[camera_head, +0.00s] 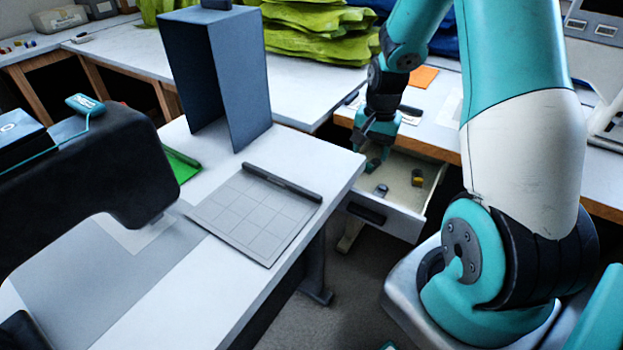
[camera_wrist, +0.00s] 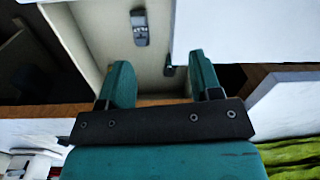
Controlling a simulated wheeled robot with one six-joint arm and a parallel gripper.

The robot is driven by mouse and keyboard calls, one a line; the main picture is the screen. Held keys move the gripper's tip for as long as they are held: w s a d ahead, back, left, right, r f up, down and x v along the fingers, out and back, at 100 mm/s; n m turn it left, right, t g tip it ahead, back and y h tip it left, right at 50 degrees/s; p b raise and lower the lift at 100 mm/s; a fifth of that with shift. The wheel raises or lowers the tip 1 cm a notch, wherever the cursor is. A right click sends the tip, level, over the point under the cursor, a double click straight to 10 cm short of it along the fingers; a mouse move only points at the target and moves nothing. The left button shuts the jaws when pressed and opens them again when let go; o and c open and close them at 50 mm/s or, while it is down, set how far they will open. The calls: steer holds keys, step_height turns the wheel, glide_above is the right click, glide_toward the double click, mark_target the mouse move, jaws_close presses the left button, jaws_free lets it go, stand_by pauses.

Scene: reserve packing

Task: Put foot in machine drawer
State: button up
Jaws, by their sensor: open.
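The open drawer (camera_head: 405,222) is pulled out below the back bench, to the right of the sewing table. A small grey metallic piece (camera_head: 381,190) lies inside it, near my gripper; it may be the foot, but it is too small to tell. My gripper (camera_head: 374,164) points down over the drawer's left part. In the wrist view, my gripper (camera_wrist: 160,60) has its teal fingers wide apart, with nothing held between them. Beyond them, a grey piece (camera_wrist: 140,28) and a small dark piece (camera_wrist: 168,67) lie on the pale drawer floor.
A yellow-and-dark item (camera_head: 417,177) lies further right in the drawer. The sewing table holds a black machine (camera_head: 90,165), a gridded mat (camera_head: 245,215) and an upright blue-grey folder (camera_head: 235,90). Green fabric (camera_head: 310,30) is piled on the back bench. Dark floor is clear between table and base.

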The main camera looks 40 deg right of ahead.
steer(key=s+a+r+n+y, duration=0.1)
steer(key=a+r+n, duration=0.25)
steer(key=a, duration=0.35)
steer(key=s+a+r+n, duration=0.2)
steer(key=a+r+n, duration=0.1)
steer(key=a+r, duration=0.3)
steer(key=s+a+r+n+y, duration=0.1)
steer(key=a+r+n, duration=0.3)
steer(key=a, duration=0.5)
steer(key=s+a+r+n+y, duration=0.1)
steer(key=s+a+r+n, duration=0.4)
steer(key=s, duration=0.8)
steer(key=a+n, duration=0.3)
steer(key=a, duration=0.2)
steer(key=shift+s+r+y, duration=0.15)
steer(key=shift+s+y, duration=0.15)
steer(key=shift+y, duration=0.1)
